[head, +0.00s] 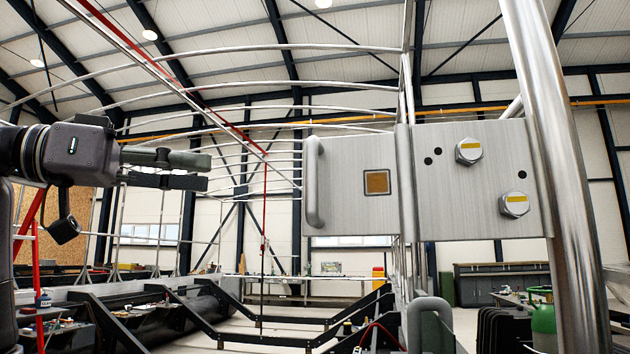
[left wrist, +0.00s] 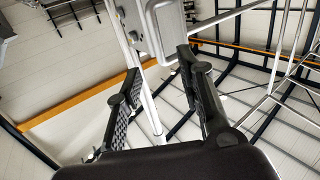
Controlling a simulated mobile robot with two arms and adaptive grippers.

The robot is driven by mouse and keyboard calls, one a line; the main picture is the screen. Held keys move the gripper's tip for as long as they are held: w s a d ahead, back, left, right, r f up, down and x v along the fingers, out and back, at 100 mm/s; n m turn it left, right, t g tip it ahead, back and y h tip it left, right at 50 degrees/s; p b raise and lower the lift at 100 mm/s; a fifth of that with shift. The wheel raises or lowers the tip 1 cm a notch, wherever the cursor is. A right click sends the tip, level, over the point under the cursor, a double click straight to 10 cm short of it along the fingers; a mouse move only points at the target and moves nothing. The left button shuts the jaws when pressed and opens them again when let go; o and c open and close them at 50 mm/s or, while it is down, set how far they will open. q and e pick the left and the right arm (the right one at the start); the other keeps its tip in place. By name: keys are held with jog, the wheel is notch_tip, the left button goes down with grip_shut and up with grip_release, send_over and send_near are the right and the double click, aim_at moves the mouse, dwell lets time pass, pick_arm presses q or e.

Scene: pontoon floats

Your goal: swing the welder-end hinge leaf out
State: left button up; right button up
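The hinge leaf (head: 350,183) is a brushed metal plate in the middle of the head view, with a brown square on it. A grey bar handle (head: 314,182) runs upright along its left edge. At its right, a vertical knuckle (head: 406,180) joins it to a fixed plate (head: 480,185) with two yellow-marked hex bolts. The two plates look about in line. My left gripper (head: 209,172) is left of the handle in the picture, apart from it. In the left wrist view its fingers (left wrist: 158,62) are spread and empty, with a handle and plate beyond them. My right gripper is not in view.
A thick shiny pole (head: 565,180) stands at the right, in front of the fixed plate's edge. A grey looped handle (head: 430,312) is below the hinge. Dark frames (head: 260,340) cross the floor. The space between gripper and handle looks clear.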

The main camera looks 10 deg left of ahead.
aim_at(312, 206)
pick_arm(q)
jog(key=p+x, duration=0.1)
jog(key=x, duration=0.4)
jog(key=p+x, duration=0.2)
jog(key=x, duration=0.2)
jog(key=p+x, duration=0.1)
jog(key=x, duration=0.4)
jog(key=shift+s+d+r+p, duration=0.1)
jog(key=shift+d+r+p, duration=0.05)
jog(key=shift+d+p, duration=0.3)
jog(key=shift+w+d, duration=0.35)
jog(key=shift+d, duration=0.15)
grip_shut()
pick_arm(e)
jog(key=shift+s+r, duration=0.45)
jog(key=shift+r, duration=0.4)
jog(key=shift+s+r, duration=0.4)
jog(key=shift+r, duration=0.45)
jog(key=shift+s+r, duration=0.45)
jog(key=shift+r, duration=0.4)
